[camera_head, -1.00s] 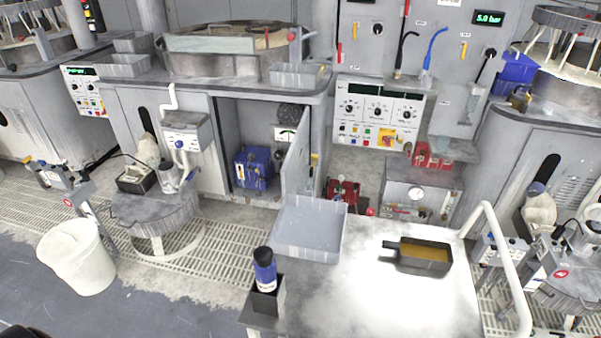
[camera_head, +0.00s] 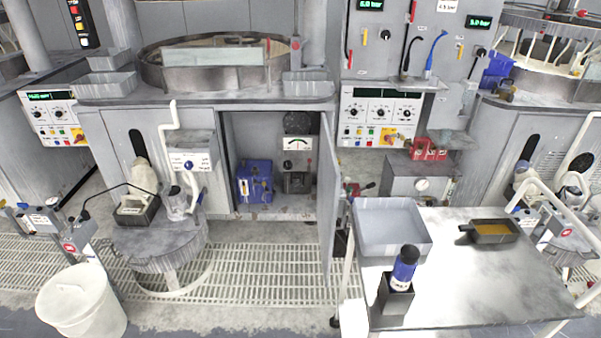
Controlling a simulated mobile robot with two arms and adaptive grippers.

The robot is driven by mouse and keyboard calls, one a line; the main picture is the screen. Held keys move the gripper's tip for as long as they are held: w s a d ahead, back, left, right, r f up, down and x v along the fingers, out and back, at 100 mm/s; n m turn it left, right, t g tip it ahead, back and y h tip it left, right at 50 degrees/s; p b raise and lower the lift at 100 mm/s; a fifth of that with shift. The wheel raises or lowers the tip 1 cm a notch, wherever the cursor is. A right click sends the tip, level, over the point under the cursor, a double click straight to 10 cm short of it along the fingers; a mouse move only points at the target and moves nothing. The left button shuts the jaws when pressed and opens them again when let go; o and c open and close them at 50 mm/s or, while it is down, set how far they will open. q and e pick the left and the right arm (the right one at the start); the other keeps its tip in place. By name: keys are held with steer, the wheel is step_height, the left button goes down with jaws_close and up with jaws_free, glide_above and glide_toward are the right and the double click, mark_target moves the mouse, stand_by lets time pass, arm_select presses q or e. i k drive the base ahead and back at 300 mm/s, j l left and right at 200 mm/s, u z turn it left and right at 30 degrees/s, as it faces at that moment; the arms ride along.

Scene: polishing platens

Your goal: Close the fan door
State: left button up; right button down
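The fan door (camera_head: 327,190) is a grey hinged panel at the right side of an open cabinet under the polishing platen. It stands swung outward, seen almost edge-on, with its lower end reaching over the floor grating. Inside the open cabinet (camera_head: 225,165) are a blue box (camera_head: 254,182), a dark round fan (camera_head: 298,122) and a small gauge (camera_head: 297,143). Neither of my grippers is in view.
A table (camera_head: 470,285) at the right front holds a grey tray (camera_head: 392,228), a dark-capped bottle in a holder (camera_head: 403,268) and a dark pan (camera_head: 491,232). A round stand (camera_head: 160,245) and a white bucket (camera_head: 80,302) stand at the left. Floor grating (camera_head: 265,265) before the cabinet is clear.

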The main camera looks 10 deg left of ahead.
mark_target(332, 205)
steer(key=i+j, duration=0.15)
steer(key=j, duration=0.25)
steer(key=i+j, duration=0.15)
steer(key=j, duration=0.2)
steer(key=i+j, duration=0.15)
steer(key=j, duration=0.25)
steer(key=i+j, duration=0.15)
steer(key=j, duration=0.25)
